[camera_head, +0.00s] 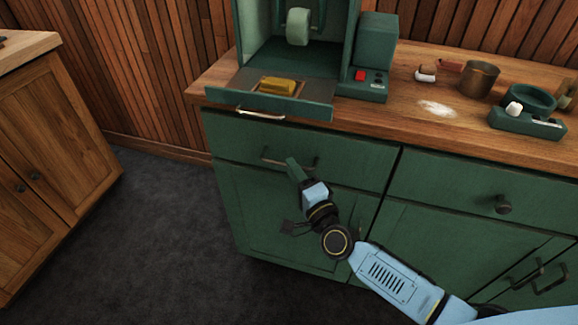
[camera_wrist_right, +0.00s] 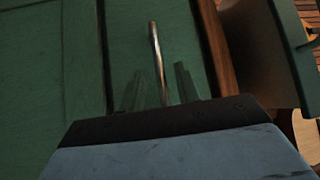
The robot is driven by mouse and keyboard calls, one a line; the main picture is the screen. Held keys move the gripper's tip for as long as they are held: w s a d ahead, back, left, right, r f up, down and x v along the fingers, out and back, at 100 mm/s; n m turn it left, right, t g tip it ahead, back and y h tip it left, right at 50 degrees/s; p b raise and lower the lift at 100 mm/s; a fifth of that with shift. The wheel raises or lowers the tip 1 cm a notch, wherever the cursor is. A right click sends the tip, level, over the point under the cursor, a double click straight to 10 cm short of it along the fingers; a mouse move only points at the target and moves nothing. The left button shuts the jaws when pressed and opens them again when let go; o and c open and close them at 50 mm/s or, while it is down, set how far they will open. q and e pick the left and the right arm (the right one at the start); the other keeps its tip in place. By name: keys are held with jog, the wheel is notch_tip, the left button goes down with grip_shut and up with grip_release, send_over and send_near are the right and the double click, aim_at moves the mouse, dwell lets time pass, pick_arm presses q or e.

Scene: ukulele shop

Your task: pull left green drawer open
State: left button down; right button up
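The left green drawer (camera_head: 345,158) is the upper left front of the green cabinet and looks shut, flush with the cabinet. Its bar handle (camera_head: 272,160) is metal and partly hidden behind my right gripper (camera_head: 295,167). In the right wrist view the handle (camera_wrist_right: 157,50) runs between the two green fingers of my right gripper (camera_wrist_right: 158,85). The fingers stand apart on either side of the bar, with a gap visible on both sides. My left gripper is not in view.
A green machine (camera_head: 375,60) with a pull-out tray (camera_head: 250,100) stands on the wooden worktop (camera_head: 400,118) above the drawer. A wooden cabinet (camera_head: 55,150) is at left. The dark floor (camera_head: 160,230) between is clear.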

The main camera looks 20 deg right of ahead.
jog(key=shift+x, duration=1.35)
jog(key=shift+c, duration=0.4)
grip_shut()
